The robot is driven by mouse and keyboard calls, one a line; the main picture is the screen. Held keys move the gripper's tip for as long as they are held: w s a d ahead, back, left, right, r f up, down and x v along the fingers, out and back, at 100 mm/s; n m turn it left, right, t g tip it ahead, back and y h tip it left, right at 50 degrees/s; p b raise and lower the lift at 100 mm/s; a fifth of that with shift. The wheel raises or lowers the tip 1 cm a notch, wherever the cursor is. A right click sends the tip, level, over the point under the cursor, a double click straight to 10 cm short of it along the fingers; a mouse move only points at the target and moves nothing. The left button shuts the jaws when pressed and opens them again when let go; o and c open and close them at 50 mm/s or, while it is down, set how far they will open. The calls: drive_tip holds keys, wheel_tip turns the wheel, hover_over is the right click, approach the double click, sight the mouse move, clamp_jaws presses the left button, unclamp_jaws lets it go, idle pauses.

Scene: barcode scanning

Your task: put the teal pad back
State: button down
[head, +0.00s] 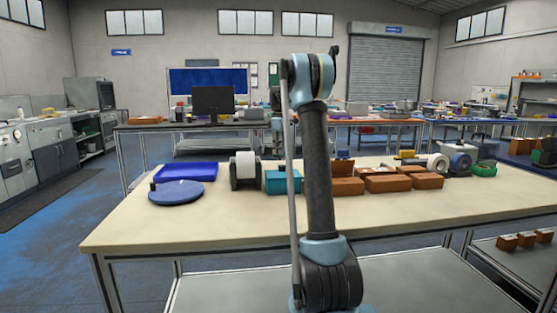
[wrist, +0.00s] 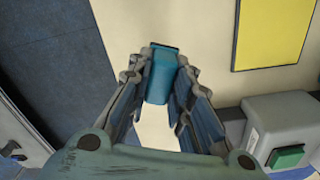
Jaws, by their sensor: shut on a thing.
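In the wrist view my gripper (wrist: 160,85) is shut on the teal pad (wrist: 160,74), a small blue-teal block held between the fingertips. The pad is above a pale surface (wrist: 205,35); I cannot tell how far above. In the head view my arm rises across the middle, and my gripper is not clearly visible there. A teal block (head: 283,181) sits on the near table (head: 210,235), partly behind my arm. I cannot tell how it relates to the held pad.
A yellow sheet (wrist: 272,32) and a grey device with a green button (wrist: 287,156) are right of my gripper. The near table holds a blue tray (head: 186,171), blue disc (head: 176,192), white roll in a holder (head: 245,172) and several brown boxes (head: 388,184). Its front is clear.

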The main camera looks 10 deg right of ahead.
sight(278, 156)
drive_tip(key=shift+s+a+f, duration=0.1)
drive_tip(key=shift+f, duration=1.95)
drive_tip(key=c, duration=1.4)
unclamp_jaws()
drive_tip(key=shift+c, duration=0.2)
wheel_tip(278, 156, up, 12)
drive_tip(key=shift+r, duration=0.1)
